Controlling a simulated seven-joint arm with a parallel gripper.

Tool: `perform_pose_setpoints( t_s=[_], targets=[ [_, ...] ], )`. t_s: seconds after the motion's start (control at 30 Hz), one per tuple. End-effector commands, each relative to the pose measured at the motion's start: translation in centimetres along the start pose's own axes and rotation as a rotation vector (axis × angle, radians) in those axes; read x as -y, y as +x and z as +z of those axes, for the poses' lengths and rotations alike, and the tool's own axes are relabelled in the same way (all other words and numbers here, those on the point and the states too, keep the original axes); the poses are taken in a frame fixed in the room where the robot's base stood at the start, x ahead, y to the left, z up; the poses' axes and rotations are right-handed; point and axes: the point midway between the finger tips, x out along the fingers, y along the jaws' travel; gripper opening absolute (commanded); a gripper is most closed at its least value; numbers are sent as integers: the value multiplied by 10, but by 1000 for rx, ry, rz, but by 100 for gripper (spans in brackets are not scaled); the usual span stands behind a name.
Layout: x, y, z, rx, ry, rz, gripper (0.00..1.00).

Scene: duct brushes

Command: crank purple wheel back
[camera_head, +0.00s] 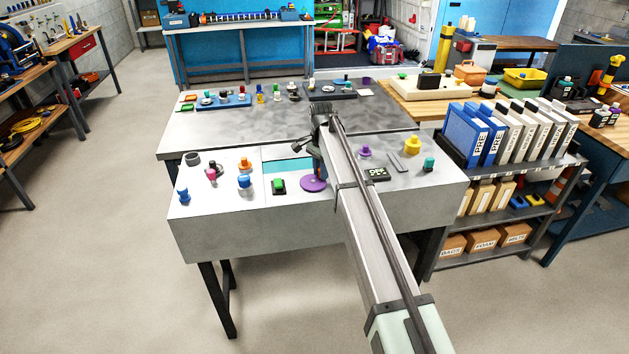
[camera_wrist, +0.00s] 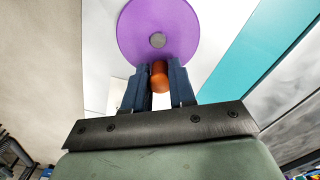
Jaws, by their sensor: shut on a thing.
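The purple wheel (camera_head: 313,184) is a flat disc on the light grey console, partly hidden by my arm in the head view. In the wrist view the purple wheel (camera_wrist: 180,32) shows from above with a grey hub at its centre. An orange handle (camera_wrist: 159,77) stands at the wheel's rim. My gripper (camera_wrist: 160,80) has its two dark blue fingers on either side of the handle and is shut on it. In the head view my gripper (camera_head: 320,172) is over the wheel's upper edge.
A green button (camera_head: 278,185) stands left of the wheel, and a small dark display (camera_head: 377,173) is on its right. Orange, blue, pink, purple and yellow knobs stand around the console. A teal strip (camera_head: 287,166) lies behind the wheel. Blue and white binders (camera_head: 470,132) stand at the right.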

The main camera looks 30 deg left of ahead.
Motion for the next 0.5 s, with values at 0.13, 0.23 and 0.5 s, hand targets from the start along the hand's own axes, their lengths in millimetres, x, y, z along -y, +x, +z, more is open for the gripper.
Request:
perform_pose_setpoints(
  t_s=[0.13,0.23,0.5],
  targets=[
    [-6,-2,4,4,-2,-2,8],
    [-10,-2,6,3,-2,-2,8],
    [-11,-3,5,2,-2,-3,8]
  ],
)
